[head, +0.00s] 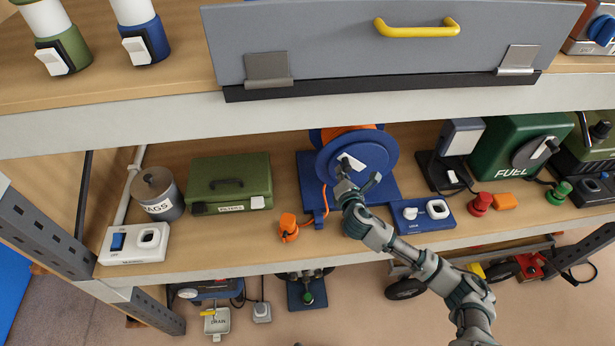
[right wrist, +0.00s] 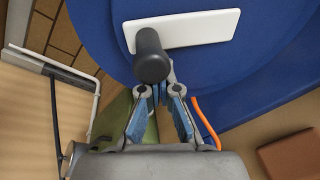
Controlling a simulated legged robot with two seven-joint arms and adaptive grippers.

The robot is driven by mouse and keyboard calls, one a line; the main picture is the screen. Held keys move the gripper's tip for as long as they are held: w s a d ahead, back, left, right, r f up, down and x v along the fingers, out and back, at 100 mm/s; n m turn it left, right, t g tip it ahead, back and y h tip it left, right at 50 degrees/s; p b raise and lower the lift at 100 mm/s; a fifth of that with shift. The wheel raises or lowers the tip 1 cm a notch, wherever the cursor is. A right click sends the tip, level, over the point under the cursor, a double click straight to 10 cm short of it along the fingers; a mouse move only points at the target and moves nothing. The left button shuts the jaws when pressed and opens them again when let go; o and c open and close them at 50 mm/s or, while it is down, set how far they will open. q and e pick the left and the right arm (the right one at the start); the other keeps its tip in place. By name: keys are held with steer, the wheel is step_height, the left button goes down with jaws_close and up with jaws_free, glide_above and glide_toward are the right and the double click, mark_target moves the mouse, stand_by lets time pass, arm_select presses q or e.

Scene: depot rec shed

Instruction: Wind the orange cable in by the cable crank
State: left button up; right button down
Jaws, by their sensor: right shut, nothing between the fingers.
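The cable reel (head: 375,158) is a blue disc on a blue stand on the lower shelf. Its cable crank has a white arm (head: 352,162), which also shows in the right wrist view (right wrist: 200,28) with a dark round knob (right wrist: 152,56). The orange cable (head: 325,203) hangs from the reel to an orange plug (head: 289,228) near the shelf's front edge. It also shows in the right wrist view (right wrist: 205,122). My right gripper (head: 350,188) is at the crank, its fingertips (right wrist: 161,92) shut and empty right by the knob. Whether they touch it is unclear.
A green box (head: 230,182) and a grey tin (head: 157,192) stand left of the reel. A blue switch panel (head: 424,215) and red button (head: 479,204) are to the right. The upper shelf's edge (head: 250,121) overhangs the reel.

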mark_target(350, 166)
steer(key=shift+w+d+r+p, duration=0.1)
steer(key=shift+d+r+p, duration=0.2)
steer(key=shift+r, duration=0.25)
steer(key=shift+d+r+p, duration=0.15)
steer(key=shift+r+p, duration=0.25)
steer(key=shift+r, duration=0.1)
steer(key=shift+f, duration=0.1)
steer(key=shift+d+r, duration=0.65)
steer(key=shift+r, duration=0.05)
steer(key=shift+a+f, duration=0.6)
steer(key=shift+f, duration=0.05)
steer(key=f+v, duration=0.1)
steer(key=v, duration=0.8)
steer(key=shift+f, duration=0.4)
